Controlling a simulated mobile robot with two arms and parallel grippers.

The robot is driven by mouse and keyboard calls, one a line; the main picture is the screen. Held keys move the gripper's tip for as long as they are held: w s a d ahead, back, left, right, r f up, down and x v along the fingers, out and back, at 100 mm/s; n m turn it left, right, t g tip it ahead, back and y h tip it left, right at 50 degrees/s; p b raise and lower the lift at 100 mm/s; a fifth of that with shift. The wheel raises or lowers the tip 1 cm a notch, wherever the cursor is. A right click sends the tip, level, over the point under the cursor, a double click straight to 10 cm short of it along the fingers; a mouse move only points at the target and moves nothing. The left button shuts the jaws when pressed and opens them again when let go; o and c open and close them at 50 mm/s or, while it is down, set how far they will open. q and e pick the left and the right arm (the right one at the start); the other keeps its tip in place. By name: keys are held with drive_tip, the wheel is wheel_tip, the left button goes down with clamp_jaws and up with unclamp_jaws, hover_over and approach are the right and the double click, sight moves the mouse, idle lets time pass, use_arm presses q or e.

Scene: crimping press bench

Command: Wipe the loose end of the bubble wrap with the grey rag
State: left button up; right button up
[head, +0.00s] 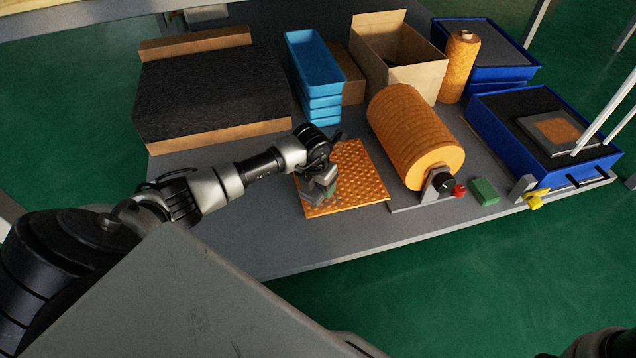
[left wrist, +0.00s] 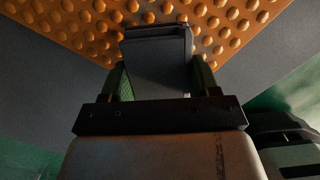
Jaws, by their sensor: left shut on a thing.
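The bubble wrap is an orange roll (head: 412,135) on a holder near the middle of the bench. Its loose end (head: 358,180) lies flat on the grey bench top as a bumpy sheet, left of the roll. My left gripper (head: 320,187) is over the left part of this loose end. In the left wrist view its fingers are shut on the grey rag (left wrist: 158,65), which looks like a folded, block-like pad. The bumps of the loose end (left wrist: 215,22) show just beyond the rag. I cannot tell whether the rag touches them. My right gripper does not show.
Left of the wrap lie a dark foam slab (head: 215,90) on cardboard and stacked blue trays (head: 316,62). An open carton (head: 400,75) stands behind the roll. A green block (head: 485,191) and blue bin (head: 500,120) are to the right.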

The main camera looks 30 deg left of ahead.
use_arm(q)
drive_tip(key=shift+f+b, duration=0.45)
drive_tip(key=shift+f, duration=0.15)
drive_tip(key=o, duration=0.6)
drive_tip(key=shift+r+p, duration=0.45)
drive_tip(key=shift+p, duration=0.1)
drive_tip(key=c, duration=0.6)
drive_tip(key=shift+f, duration=0.1)
drive_tip(key=shift+c, duration=0.2)
drive_tip(key=shift+w, duration=0.1)
